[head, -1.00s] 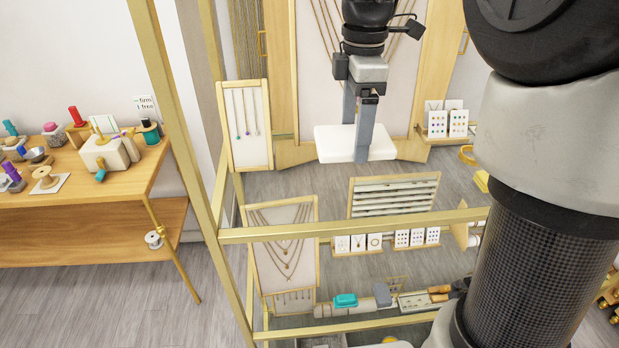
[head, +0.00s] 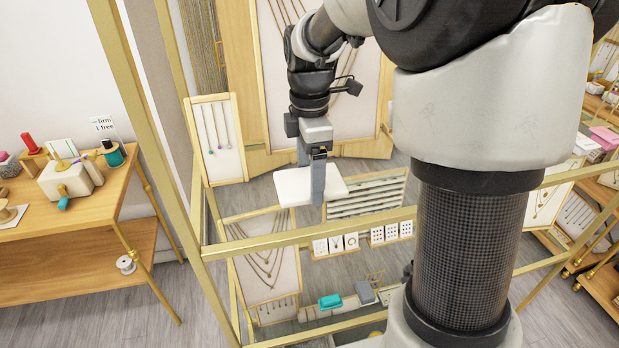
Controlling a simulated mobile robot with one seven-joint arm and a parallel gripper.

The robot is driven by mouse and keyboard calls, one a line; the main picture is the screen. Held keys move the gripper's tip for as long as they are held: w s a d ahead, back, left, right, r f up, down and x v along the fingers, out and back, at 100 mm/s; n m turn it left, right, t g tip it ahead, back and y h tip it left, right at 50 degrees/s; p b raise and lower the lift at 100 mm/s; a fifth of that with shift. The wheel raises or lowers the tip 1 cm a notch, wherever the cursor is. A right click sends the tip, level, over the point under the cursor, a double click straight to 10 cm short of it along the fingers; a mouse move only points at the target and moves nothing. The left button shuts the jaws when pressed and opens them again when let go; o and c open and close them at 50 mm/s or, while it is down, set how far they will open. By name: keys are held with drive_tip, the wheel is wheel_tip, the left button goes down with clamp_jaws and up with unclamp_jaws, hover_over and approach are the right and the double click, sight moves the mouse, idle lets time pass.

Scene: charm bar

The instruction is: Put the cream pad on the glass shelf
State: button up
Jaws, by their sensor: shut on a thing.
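My gripper (head: 311,190) points down in the head view, its two grey fingers shut on the cream pad (head: 292,188). The pad is a flat, pale slab held roughly level in the air. The glass shelf (head: 350,240) is the see-through top inside a brass frame in front of me; items show through it. The pad appears above or just beyond this glass; I cannot tell the exact gap. The glass surface itself is hard to see, and its right part is hidden behind my arm.
The brass frame's upright (head: 150,120) rises at the left, and its rail (head: 300,235) crosses the middle. A necklace board (head: 216,137), a ring rack (head: 366,192) and a teal box (head: 330,301) show around the frame. A wooden table (head: 90,215) stands left.

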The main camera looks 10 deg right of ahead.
drive_tip(key=shift+f, duration=0.6)
drive_tip(key=shift+f, duration=0.1)
drive_tip(key=o, duration=1.1)
drive_tip(key=shift+c, duration=0.2)
